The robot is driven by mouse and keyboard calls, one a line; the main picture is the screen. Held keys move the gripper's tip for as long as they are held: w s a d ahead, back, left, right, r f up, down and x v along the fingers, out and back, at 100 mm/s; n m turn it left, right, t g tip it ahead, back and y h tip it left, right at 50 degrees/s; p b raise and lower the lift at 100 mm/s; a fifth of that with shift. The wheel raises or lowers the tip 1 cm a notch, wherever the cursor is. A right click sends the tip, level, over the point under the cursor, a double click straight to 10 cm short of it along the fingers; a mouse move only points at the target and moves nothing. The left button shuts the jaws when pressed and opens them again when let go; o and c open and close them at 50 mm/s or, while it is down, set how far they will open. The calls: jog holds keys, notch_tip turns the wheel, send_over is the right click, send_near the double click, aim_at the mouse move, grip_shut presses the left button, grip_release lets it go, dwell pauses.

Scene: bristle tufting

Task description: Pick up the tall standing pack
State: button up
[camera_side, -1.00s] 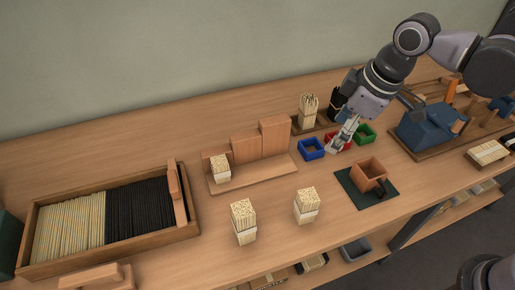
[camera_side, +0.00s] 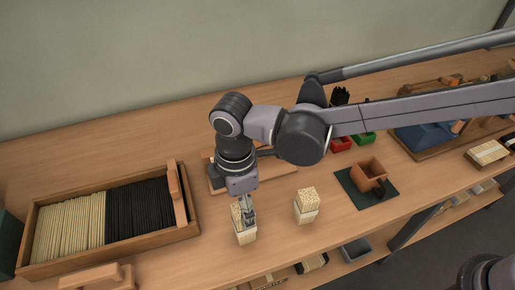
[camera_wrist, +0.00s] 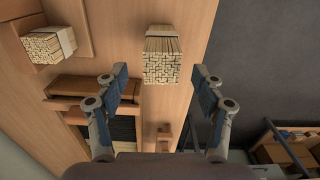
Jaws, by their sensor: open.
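The tall standing pack (camera_side: 245,239) is a bundle of pale bristles with a white band, upright near the front edge of the bench. My gripper (camera_side: 249,222) points down at its top in the side view and partly hides it. In the wrist view my gripper (camera_wrist: 158,73) is open, with its fingers apart. The pack (camera_wrist: 163,60) shows its bristle ends ahead, between the lines of the two fingers. No finger visibly grips it.
A second banded pack (camera_side: 306,206) stands to the right. A bristle tray (camera_side: 150,242) lies to the left. A green mat (camera_side: 350,188) with a wooden cup (camera_side: 368,174) is further right. My arm hides most of the stepped wooden stand; a banded pack (camera_wrist: 48,46) shows left in the wrist view.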

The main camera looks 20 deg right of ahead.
jog(key=shift+d+f, duration=0.2)
jog(key=shift+f, duration=3.55)
jog(key=shift+s, duration=0.1)
jog(key=c, duration=1.3)
